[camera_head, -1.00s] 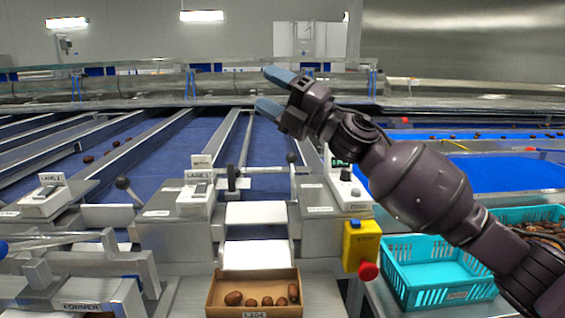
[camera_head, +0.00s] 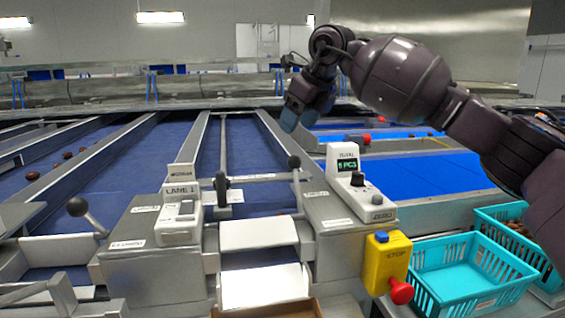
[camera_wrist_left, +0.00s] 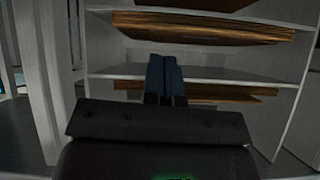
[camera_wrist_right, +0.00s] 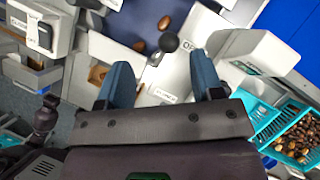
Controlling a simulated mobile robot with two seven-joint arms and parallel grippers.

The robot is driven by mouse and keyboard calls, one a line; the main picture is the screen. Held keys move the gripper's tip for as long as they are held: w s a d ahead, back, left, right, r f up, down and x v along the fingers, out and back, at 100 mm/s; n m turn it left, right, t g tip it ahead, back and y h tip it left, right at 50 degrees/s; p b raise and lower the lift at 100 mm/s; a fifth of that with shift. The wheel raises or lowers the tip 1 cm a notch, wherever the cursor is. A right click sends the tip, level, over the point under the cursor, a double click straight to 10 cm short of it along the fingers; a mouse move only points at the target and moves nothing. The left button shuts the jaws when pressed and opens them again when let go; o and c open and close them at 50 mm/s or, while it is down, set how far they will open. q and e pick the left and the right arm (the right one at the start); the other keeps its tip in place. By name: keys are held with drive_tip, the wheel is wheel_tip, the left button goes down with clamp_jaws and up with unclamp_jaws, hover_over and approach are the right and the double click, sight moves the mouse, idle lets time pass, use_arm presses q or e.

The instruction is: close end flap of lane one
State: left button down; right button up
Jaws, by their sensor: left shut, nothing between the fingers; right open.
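Lane one's blue belt (camera_head: 240,148) runs back beside the LANE 1 switch box (camera_head: 180,218). At its front end is a white plate (camera_head: 258,233) with a second white plate (camera_head: 265,287) below; I cannot tell which is the flap. A lever with a black ball knob (camera_head: 294,162) stands at the lane's right side. My right gripper (camera_head: 300,117) is open and empty, fingers downward, above and beyond the knob. In the right wrist view the knob (camera_wrist_right: 168,42) shows between and beyond the open fingers (camera_wrist_right: 163,85). My left gripper (camera_wrist_left: 165,78) is shut and empty, outside the head view.
A counter console (camera_head: 352,190) stands right of the lever, with a yellow stop box (camera_head: 385,262) below it. A teal basket (camera_head: 437,303) is at the lower right. Another ball-knob lever (camera_head: 77,207) is at the left. A shelf (camera_wrist_left: 215,73) with brown sheets faces my left gripper.

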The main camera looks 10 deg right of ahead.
sight(293, 162)
drive_tip(key=shift+g+h, duration=0.4)
drive_tip(key=shift+h, duration=0.1)
drive_tip(key=x, duration=0.3)
drive_tip(key=d+b+x, duration=0.1)
drive_tip(key=x, duration=0.3)
drive_tip(key=s+b+x, duration=0.1)
drive_tip(key=x, duration=0.2)
drive_tip(key=shift+d+f, duration=0.2)
drive_tip(key=shift+f, duration=0.25)
drive_tip(key=shift+w+f, duration=0.15)
drive_tip(key=shift+f, duration=0.05)
drive_tip(key=shift+r, duration=0.1)
drive_tip(key=c, duration=1.1)
use_arm(q)
drive_tip(key=f, duration=0.1)
drive_tip(key=s+f, duration=0.1)
drive_tip(key=shift+s+d+f+g, duration=0.2)
drive_tip(key=shift+f+g, duration=0.1)
drive_tip(key=shift+f, duration=0.1)
use_arm(e)
clamp_jaws()
